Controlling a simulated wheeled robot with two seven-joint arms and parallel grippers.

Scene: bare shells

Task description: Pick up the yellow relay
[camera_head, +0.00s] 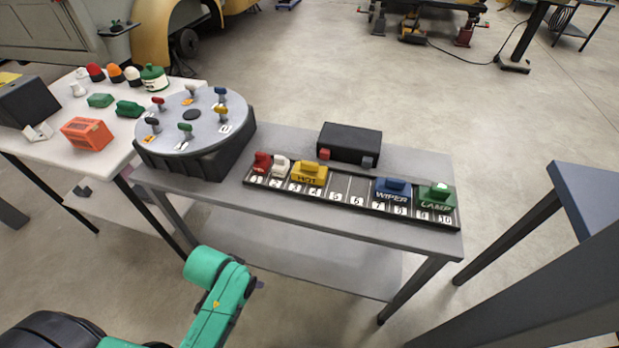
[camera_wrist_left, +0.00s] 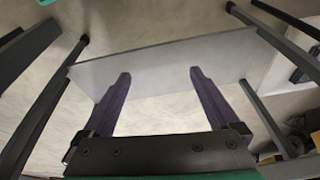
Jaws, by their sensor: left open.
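The yellow relay (camera_head: 310,174) is a block with a raised grip and dark lettering on its front. It sits upright in the numbered black rail (camera_head: 342,188) on the grey table, around slots 3 and 4. A white block (camera_head: 281,166) is close on its left. Empty slots 5 and 6 are on its right. My left arm reaches in low, in front of the table; its fingers are hidden in the head view. In the left wrist view my left gripper (camera_wrist_left: 159,78) is open and empty, with a grey shelf panel behind it. My right gripper is not in view.
The rail also holds a red block (camera_head: 262,161), a blue relay (camera_head: 393,189) and a green relay (camera_head: 437,196). A black box (camera_head: 350,143) stands behind it. A round grey turntable (camera_head: 190,122) with several knobs stands on the left. A white table (camera_head: 60,135) with parts adjoins it.

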